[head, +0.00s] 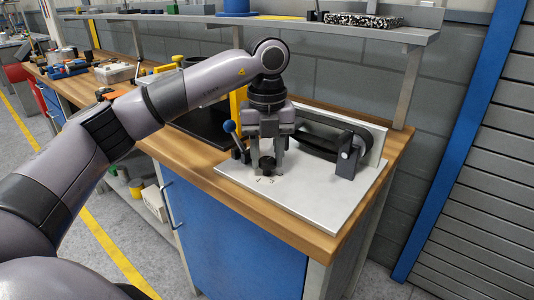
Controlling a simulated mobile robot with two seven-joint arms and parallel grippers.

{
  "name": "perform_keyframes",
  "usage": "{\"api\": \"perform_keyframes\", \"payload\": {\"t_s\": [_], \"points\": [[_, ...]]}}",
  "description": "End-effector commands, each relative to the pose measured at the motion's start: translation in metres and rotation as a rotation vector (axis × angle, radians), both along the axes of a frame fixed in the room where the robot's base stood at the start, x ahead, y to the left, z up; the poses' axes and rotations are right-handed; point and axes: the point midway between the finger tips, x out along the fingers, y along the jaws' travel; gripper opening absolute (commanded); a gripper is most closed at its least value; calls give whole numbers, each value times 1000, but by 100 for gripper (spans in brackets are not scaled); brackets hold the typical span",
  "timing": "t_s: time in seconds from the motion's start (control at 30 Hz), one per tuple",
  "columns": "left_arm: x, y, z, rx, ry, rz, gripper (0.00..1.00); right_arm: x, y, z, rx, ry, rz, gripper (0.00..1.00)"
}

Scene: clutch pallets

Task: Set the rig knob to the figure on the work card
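The rig is a pale plate (321,207) on the wooden bench, with a small black knob (267,168) near its left front. Small dark marks lie on the plate in front of the knob, too small to read. My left gripper (267,170) points down over the knob. Its two fingers stand apart, one on each side of the knob; whether they touch it I cannot tell. The knob's setting cannot be read. No work card can be made out. My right gripper is not in view.
A lever with a blue ball (229,127) stands just left of my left gripper. A black belt unit (325,143) sits at the back right of the plate. A shelf (340,30) runs above the bench. The plate's front right is clear.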

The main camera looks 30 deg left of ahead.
Motion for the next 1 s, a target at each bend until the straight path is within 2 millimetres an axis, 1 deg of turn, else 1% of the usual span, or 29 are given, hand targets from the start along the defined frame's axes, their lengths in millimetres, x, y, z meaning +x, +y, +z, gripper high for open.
{"api": "perform_keyframes", "payload": {"t_s": [0.27,0.47,0.67,1.0], "points": [[0,0,1,1,1,-11,7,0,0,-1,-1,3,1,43],[0,0,1,0,1,-78,7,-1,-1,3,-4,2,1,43],[0,0,2,0,2,-217,7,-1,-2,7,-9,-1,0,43],[0,0,2,0,1,-535,7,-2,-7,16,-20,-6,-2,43]]}}
